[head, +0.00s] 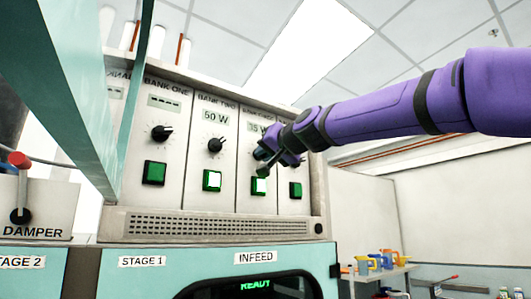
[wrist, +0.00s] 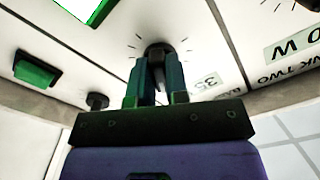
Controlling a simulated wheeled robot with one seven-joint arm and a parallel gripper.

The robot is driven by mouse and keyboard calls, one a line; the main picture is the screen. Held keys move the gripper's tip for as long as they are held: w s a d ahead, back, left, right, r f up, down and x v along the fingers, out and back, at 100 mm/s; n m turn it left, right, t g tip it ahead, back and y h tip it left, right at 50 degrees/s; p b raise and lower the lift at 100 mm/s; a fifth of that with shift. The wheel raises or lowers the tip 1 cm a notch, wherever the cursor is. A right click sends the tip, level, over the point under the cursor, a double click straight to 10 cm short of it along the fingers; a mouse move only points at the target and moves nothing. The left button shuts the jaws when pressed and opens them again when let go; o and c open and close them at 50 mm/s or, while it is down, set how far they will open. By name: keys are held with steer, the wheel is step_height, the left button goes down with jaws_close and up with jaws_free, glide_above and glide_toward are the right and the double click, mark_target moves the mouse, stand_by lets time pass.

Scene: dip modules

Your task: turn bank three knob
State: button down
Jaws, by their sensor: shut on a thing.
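The bank three panel is the third knob panel from the left in the head view, with its small display (head: 257,127) reading about 35 W, partly behind my arm. Its black knob (wrist: 159,46) shows in the wrist view between and beyond my fingertips; in the head view my gripper hides it. My gripper (wrist: 159,62) is shut on this knob, a finger on each side. It also shows in the head view (head: 264,157), reaching in from the right. The bank three button (head: 259,186) below is lit.
Left of it are the bank two knob (head: 215,145), its display (head: 215,117) reading 50 W, and the bank one knob (head: 161,132). Another green button (head: 295,190) is close on the right. A teal post (head: 128,100) stands in the left foreground.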

steer(key=m, duration=0.6)
steer(key=shift+m, duration=0.4)
stand_by(0.4)
steer(key=c, duration=1.1)
jaws_free()
steer(key=v, duration=1)
steer(key=shift+s+d, duration=0.3)
steer(key=shift+f, duration=0.1)
